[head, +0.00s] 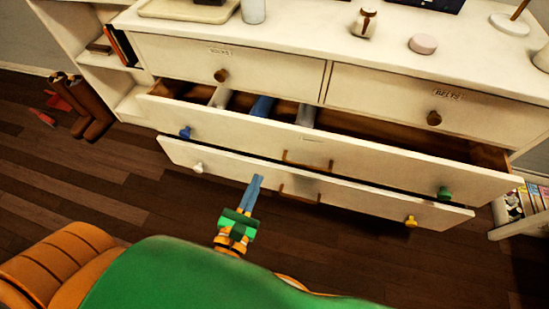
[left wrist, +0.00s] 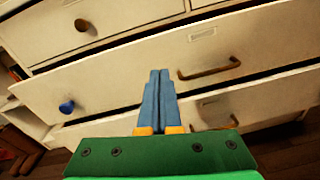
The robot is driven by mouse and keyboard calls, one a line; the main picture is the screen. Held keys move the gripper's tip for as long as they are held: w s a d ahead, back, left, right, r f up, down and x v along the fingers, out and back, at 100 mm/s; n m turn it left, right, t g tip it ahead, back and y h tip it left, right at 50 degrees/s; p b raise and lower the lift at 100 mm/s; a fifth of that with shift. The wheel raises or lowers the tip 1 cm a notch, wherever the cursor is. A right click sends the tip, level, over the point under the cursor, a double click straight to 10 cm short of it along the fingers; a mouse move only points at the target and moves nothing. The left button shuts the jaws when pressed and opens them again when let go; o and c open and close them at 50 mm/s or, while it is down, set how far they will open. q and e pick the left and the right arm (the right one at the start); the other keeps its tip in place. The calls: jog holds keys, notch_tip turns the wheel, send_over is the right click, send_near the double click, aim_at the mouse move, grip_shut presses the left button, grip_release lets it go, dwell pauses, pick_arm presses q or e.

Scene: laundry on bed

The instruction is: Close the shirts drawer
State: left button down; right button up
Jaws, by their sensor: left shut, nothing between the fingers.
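A wide middle drawer (head: 345,155) of the white dresser stands pulled out, with blue and grey cloth or dividers inside. Its small label is unreadable, so I cannot tell whether it is the shirts drawer. Below it, another wide drawer (head: 235,172) also stands out. In the left wrist view the middle drawer front (left wrist: 110,85) shows a brown bar handle (left wrist: 210,69) to the right of my fingers and a blue knob (left wrist: 67,107) to the left. My left gripper (head: 257,181) is shut and empty in front of the drawer fronts. Contact is unclear. My right gripper is not in view.
Two small upper drawers (head: 190,62) are shut, one labelled belts. A tray, a bottle (head: 364,23) and a pink round item (head: 423,43) stand on top. Brown boots (head: 88,105) stand at left. A magazine rack (head: 520,210) is at right. Dark floor in front is clear.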

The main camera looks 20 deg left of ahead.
aim_at(272, 126)
pick_arm(q)
jog(key=w+n, duration=0.1)
jog(key=w, duration=0.3)
jog(key=w+r, duration=0.1)
jog(key=w, duration=0.4)
jog(key=w+a+n, duration=0.1)
jog(key=w, duration=0.4)
jog(key=shift+w+a+r+n+t+y+p, duration=0.1)
jog(key=shift+w+r+n+t+y+p, duration=0.1)
jog(key=shift+n+t+y+p, duration=0.15)
jog(key=shift+s, duration=0.1)
